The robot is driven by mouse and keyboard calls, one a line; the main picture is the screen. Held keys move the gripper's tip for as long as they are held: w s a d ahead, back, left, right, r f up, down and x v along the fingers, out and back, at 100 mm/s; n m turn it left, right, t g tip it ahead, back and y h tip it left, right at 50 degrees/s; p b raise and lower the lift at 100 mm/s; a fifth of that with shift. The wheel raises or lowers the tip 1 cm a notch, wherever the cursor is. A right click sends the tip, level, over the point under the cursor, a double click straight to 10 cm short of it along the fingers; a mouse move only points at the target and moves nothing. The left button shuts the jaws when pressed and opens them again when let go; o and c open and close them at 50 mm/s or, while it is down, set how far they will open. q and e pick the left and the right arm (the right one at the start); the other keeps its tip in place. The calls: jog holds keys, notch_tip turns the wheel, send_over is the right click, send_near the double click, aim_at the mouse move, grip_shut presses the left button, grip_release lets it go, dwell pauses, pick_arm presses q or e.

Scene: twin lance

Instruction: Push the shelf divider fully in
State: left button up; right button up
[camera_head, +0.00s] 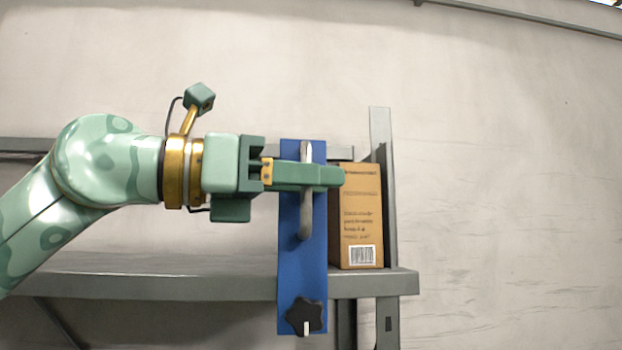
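The shelf divider is a tall blue panel (290,262) standing upright at the front of the grey shelf, reaching a little below the shelf board. It has a vertical grey handle (306,222) on its upper half and a black star-shaped knob (304,316) at its bottom. My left gripper (330,176) comes in from the left, its green fingers lying level across the upper part of the handle. The fingers overlap in this view, so the gap between them and any grip on the handle cannot be made out. My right gripper is not in view.
A brown carton (361,222) with a barcode stands on the shelf just right of the divider, beside the grey upright post (382,150). The shelf board (180,286) is bare to the left. A pale wall is behind.

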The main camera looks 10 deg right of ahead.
pick_arm(q)
jog(key=s+a+b, duration=0.2)
jog(key=a+b, duration=0.1)
jog(key=a, duration=1.2)
jog(key=shift+s+a, duration=0.3)
jog(key=shift+a, duration=0.05)
